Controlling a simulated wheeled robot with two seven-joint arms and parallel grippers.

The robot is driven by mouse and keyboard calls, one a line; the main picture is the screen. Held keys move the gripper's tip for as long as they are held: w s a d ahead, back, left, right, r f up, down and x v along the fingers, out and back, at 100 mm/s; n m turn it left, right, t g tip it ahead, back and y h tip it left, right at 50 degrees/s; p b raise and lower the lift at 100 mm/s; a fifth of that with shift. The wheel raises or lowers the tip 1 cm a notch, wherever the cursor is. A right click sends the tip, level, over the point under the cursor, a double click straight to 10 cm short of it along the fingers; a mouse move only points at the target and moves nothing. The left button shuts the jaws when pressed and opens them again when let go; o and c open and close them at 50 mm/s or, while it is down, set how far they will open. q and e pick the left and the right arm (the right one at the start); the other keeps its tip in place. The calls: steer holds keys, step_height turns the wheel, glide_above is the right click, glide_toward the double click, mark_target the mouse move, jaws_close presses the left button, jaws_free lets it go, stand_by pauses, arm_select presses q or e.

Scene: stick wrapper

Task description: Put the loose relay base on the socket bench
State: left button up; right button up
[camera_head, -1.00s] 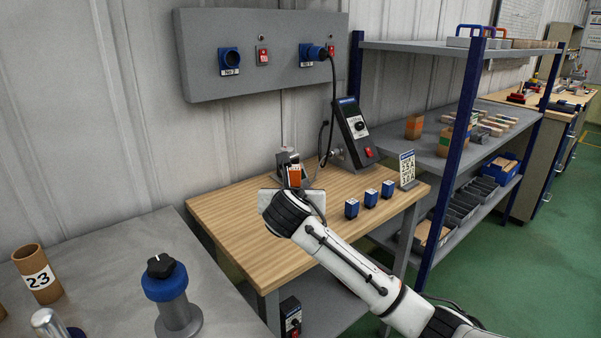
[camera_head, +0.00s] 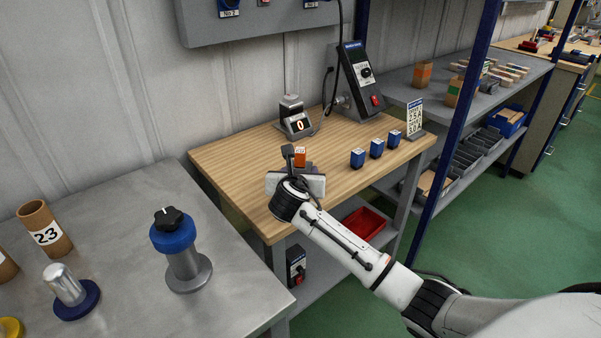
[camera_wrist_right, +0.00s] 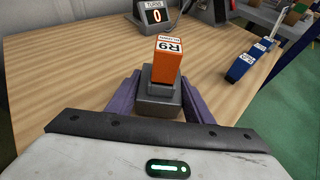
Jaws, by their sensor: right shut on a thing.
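The relay base is an orange block marked R9 (camera_wrist_right: 169,64) on a grey lower body (camera_wrist_right: 158,98), seen in the right wrist view. It stands between the two purple fingers of my right gripper (camera_wrist_right: 153,92), which is shut on the grey body. In the head view the orange block (camera_head: 300,158) shows just beyond my right gripper (camera_head: 296,164), over the near part of the wooden bench (camera_head: 235,165). The wrist hides its lower part there, and I cannot tell whether it touches the wood. My left gripper is not in view.
A counter reading 0 (camera_head: 296,121) stands at the bench's back, beside a dark control box (camera_head: 357,80). Blue blocks (camera_head: 376,148) line the right side near a sign (camera_head: 414,117). A grey table (camera_head: 120,215) holds a blue-collared post (camera_head: 181,255). The bench's left part is clear.

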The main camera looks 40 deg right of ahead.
steer(key=shift+r, duration=0.15)
steer(key=o, duration=1)
steer(key=shift+f, duration=0.25)
steer(key=shift+c, duration=0.2)
steer(key=shift+o, duration=1.3)
